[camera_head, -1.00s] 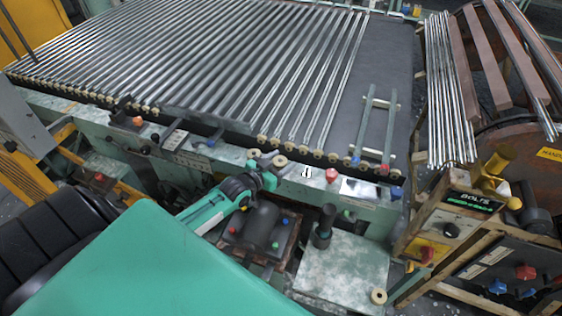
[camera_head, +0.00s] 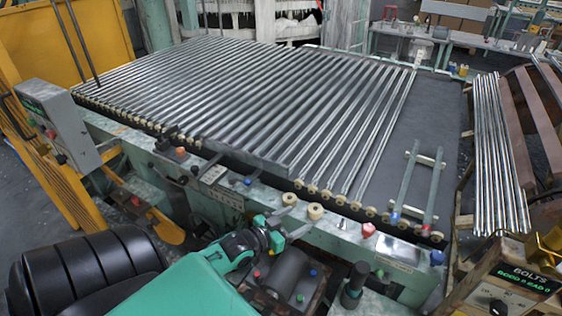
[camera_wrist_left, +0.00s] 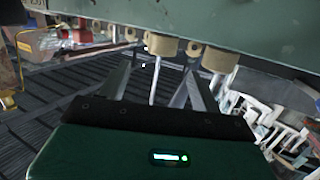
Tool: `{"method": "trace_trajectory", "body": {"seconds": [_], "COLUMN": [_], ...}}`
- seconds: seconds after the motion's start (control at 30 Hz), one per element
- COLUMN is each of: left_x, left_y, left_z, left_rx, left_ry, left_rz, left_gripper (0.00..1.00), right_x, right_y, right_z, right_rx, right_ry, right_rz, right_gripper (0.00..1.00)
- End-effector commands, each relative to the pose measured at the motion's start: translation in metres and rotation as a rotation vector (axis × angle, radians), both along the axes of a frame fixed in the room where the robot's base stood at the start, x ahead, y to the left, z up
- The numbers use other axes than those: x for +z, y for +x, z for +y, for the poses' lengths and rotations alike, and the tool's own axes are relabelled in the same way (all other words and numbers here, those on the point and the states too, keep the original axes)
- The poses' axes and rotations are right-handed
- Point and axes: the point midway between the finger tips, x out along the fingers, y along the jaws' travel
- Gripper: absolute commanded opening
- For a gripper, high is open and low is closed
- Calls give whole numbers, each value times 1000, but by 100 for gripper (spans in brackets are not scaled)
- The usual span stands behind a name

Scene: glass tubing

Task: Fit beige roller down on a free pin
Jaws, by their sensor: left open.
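Two loose beige rollers, one (camera_head: 289,198) at left and one (camera_head: 315,211) at right, stand on the pale green ledge (camera_head: 262,197) in front of the rod bed. My left gripper (camera_head: 291,224) is open and empty, just in front of these rollers and apart from them. In the left wrist view its spread fingers (camera_wrist_left: 157,76) have nothing gripped between them, with beige rollers (camera_wrist_left: 217,60) beyond. A small pale upright piece (camera_head: 342,224) stands right of the rollers; I cannot tell whether it is a free pin. My right gripper is out of view.
Steel rods (camera_head: 250,105) lie in rows on the bed, with beige rollers (camera_head: 340,199) along its front edge. A red knob (camera_head: 368,229) and a small ladder-like frame (camera_head: 417,190) are at right. A dark cylinder (camera_head: 290,270) sits below the gripper.

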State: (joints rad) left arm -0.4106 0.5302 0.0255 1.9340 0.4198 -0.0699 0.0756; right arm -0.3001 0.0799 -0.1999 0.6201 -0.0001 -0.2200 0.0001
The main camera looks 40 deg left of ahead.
Motion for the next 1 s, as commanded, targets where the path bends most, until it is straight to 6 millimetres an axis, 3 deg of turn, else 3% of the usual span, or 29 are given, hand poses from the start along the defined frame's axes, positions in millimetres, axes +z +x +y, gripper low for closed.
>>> {"method": "trace_trajectory", "body": {"seconds": [0.2, 0.4, 1.0], "left_x": [3, 6, 7], "left_y": [-30, -44, -47], "left_z": [4, 5, 6], "left_rx": [-1, -1, -1], "left_ry": [1, 0, 0], "left_rz": [2, 0, 0], "left_gripper": [65, 65, 65], "right_x": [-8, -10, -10], "right_y": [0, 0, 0], "right_z": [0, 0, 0], "right_rx": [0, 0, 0], "right_ry": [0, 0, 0], "right_rz": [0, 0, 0], "right_gripper": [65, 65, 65]}}
